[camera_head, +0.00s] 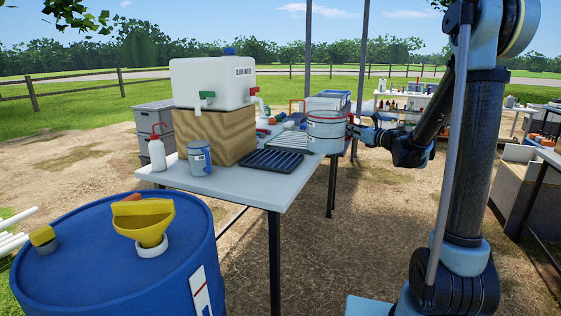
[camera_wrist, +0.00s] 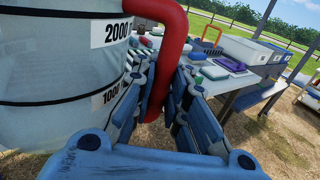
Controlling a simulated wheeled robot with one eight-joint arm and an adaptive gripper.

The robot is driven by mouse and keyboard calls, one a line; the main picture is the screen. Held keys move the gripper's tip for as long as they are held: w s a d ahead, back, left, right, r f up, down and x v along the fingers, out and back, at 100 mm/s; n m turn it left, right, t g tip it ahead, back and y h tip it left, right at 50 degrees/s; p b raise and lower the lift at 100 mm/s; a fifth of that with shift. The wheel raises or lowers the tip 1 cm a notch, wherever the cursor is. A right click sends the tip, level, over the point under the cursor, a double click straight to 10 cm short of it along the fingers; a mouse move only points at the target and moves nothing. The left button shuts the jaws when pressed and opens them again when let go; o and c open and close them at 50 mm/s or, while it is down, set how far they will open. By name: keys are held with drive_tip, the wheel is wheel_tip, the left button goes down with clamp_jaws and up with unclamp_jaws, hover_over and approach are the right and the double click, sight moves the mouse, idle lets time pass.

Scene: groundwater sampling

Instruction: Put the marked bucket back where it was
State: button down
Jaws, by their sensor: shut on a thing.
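The marked bucket (camera_head: 325,133) is a pale grey-white vessel with dark bands and a red handle. In the wrist view the bucket (camera_wrist: 50,75) fills the left side, with labels 2000 and 1000 on its wall. My gripper (camera_head: 353,131) is at the right side of the bucket in the head view. In the wrist view my gripper (camera_wrist: 165,100) has its fingers on either side of the red handle (camera_wrist: 170,60), shut on it. The bucket looks upright near the table's right edge; whether its base touches anything is unclear.
A blue drum (camera_head: 110,250) with a yellow funnel (camera_head: 146,220) stands in front.

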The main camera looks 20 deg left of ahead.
drive_tip(key=shift+a, duration=0.2)
drive_tip(key=w+a, duration=0.1)
drive_tip(key=a, duration=1.7)
drive_tip(key=shift+w+a+f, duration=0.1)
drive_tip(key=shift+a+f, duration=0.2)
drive_tip(key=shift+f, duration=0.9)
drive_tip(key=shift+w+a+f, duration=0.1)
drive_tip(key=shift+a+f, duration=0.25)
drive_tip(key=shift+f, duration=0.8)
drive_tip(key=shift+a+f, duration=0.3)
drive_tip(key=shift+f, duration=0.9)
drive_tip(key=c, duration=1.6)
unclamp_jaws()
